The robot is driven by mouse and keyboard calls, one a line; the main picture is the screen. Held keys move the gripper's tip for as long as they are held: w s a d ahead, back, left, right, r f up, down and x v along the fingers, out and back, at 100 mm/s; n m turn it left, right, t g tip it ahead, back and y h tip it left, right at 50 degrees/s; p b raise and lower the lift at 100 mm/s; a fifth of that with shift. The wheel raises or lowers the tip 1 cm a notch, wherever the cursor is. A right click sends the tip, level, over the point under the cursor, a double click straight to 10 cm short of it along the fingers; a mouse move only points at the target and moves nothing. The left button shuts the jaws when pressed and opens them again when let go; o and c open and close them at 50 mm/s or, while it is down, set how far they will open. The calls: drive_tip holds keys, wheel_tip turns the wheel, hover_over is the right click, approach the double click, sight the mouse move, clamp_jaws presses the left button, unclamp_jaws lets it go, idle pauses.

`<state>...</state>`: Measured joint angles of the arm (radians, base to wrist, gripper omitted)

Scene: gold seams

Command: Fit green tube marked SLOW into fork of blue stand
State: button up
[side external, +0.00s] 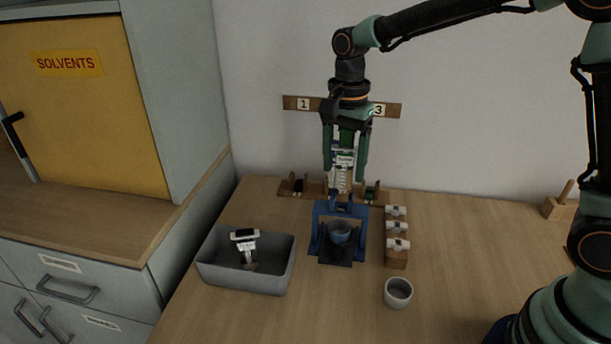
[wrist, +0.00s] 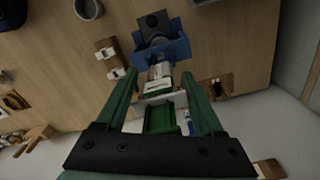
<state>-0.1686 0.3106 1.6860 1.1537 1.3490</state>
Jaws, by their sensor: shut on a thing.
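My gripper (side external: 343,180) is shut on a pale, mostly white tube (side external: 342,168) with a green part, held upright. Its lettering is too small to read. The blue stand (side external: 319,232) is on the table directly below, with a small blue-grey cup (side external: 340,233) low in its frame. The tube's lower end is close to the stand's top; I cannot tell whether it touches or is within the fork. In the wrist view the tube (wrist: 160,82) lies between the fingers of my gripper (wrist: 159,75), lined up with the blue stand (wrist: 178,49). The fork is partly hidden.
A grey bin (side external: 220,274) holding a black-topped white piece is left of the stand. Low wooden holders (side external: 297,187) stand behind.

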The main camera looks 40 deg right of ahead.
sight(343, 170)
drive_tip(key=shift+f, duration=1.65)
idle(2.4)
drive_tip(key=o, duration=1.4)
drive_tip(key=c, duration=0.3)
drive_tip(key=shift+r, duration=0.1)
drive_tip(key=shift+r, duration=6.45)
drive_tip(key=shift+r, duration=0.1)
